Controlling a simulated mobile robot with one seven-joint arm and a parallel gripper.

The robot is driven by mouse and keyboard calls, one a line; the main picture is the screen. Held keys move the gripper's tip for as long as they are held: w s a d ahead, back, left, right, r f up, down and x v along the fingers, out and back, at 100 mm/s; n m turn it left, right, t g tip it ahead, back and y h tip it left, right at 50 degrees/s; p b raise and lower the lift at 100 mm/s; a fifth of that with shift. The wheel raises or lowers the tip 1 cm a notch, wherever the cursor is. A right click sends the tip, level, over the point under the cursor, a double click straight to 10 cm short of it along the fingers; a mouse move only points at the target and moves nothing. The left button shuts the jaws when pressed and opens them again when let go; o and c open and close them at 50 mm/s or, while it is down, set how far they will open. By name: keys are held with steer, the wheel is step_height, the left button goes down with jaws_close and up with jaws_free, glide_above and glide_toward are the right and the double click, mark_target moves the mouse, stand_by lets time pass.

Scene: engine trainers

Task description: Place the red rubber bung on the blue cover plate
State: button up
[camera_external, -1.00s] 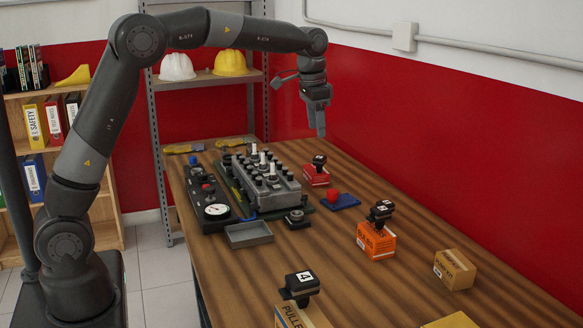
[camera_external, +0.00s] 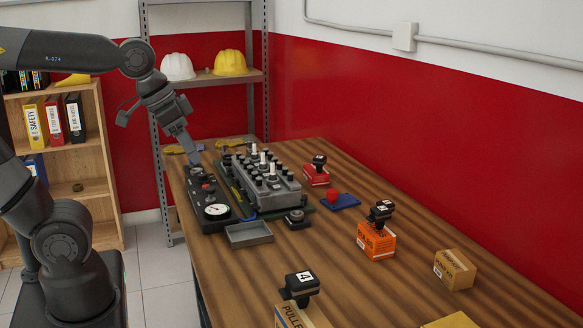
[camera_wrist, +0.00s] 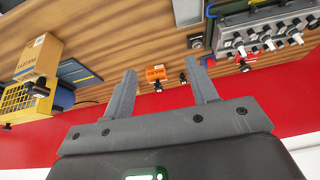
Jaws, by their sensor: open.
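The red rubber bung (camera_external: 333,195) appears to sit on the left part of the blue cover plate (camera_external: 349,203), which lies flat on the wooden table, right of the engine block. My gripper (camera_external: 197,160) is above the table's far left edge, well away from the bung and plate. In the wrist view my gripper (camera_wrist: 163,79) has its two fingers wide apart with nothing between them.
The grey engine block (camera_external: 270,185) stands between my gripper and the plate. A dark case with a gauge (camera_external: 217,211) and a grey tray (camera_external: 249,234) lie beside it. A red box (camera_external: 316,177) and an orange box (camera_external: 376,242) stand near the plate.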

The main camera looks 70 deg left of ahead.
steer(key=shift+t, duration=0.3)
steer(key=s+f, duration=0.2)
steer(key=s, duration=0.1)
steer(key=s+f, duration=0.1)
steer(key=shift+s+d+f, duration=0.1)
steer(key=shift+s+d, duration=0.15)
steer(key=shift+d, duration=0.1)
stand_by(0.7)
